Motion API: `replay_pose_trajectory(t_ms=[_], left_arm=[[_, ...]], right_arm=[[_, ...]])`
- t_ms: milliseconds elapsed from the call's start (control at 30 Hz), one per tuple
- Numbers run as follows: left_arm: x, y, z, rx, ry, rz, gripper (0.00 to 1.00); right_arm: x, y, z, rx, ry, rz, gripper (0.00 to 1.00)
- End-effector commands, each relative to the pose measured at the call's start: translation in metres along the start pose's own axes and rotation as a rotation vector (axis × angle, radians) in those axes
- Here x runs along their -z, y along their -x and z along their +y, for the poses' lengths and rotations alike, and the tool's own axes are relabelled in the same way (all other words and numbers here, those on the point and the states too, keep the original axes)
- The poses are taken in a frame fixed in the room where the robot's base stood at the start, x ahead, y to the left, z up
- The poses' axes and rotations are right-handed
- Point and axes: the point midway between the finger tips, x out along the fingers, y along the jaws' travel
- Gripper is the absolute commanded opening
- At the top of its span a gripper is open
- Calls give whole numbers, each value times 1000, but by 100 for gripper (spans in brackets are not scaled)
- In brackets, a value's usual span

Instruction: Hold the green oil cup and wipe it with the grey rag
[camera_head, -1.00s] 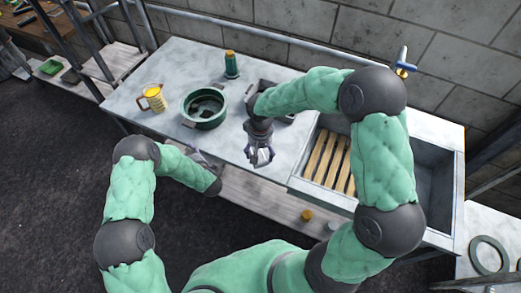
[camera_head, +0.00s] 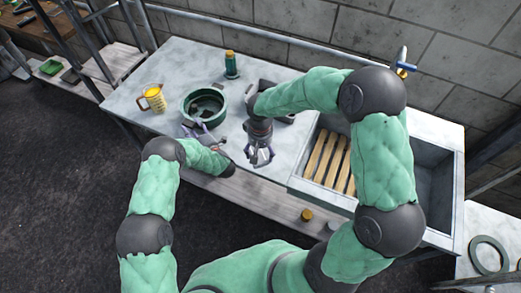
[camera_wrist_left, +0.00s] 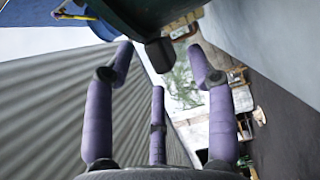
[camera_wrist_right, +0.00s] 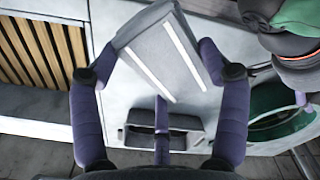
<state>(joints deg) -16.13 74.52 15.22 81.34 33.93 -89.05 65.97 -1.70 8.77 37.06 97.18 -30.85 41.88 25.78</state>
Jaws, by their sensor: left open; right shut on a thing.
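The wide green cup (camera_head: 187,108), round with dark lugs, stands on the grey bench; I take it as the oil cup. My left gripper (camera_head: 192,131) is open and empty at its near side. In the left wrist view, the cup's dark underside and a lug (camera_wrist_left: 160,54) show just beyond the spread fingers; I cannot tell whether they touch. My right gripper (camera_head: 260,158) is shut on the grey rag (camera_wrist_right: 163,55), which has white stripes and hangs flat between the fingers in the right wrist view. The rag is mostly hidden in the head view.
A yellow jug (camera_head: 154,98) stands left of the cup, and a small green bottle with a brass cap (camera_head: 231,66) behind it. A grey tray (camera_wrist_right: 190,137) sits right of the cup. A sink with wooden slats (camera_head: 327,160) is at right. A brass piece (camera_head: 307,215) lies on the lower shelf.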

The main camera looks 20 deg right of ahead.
Motion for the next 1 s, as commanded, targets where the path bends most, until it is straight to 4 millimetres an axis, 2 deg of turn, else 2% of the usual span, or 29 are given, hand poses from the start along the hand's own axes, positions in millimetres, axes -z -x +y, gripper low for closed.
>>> replay_pose_trajectory(t_ms=[100,300,667,867,1000], left_arm=[[1,-13,0,-1,2,2,56],[0,-25,0,0,0,0,56],[0,-28,0,0,0,0,56],[0,-28,0,0,0,0,2],[0,-28,0,0,0,0,0]], right_arm=[[0,0,0,0,0,0,39],[0,0,0,0,0,0,39],[0,0,0,0,0,0,39],[0,0,0,0,0,0,39],[0,0,0,0,0,0,39]])
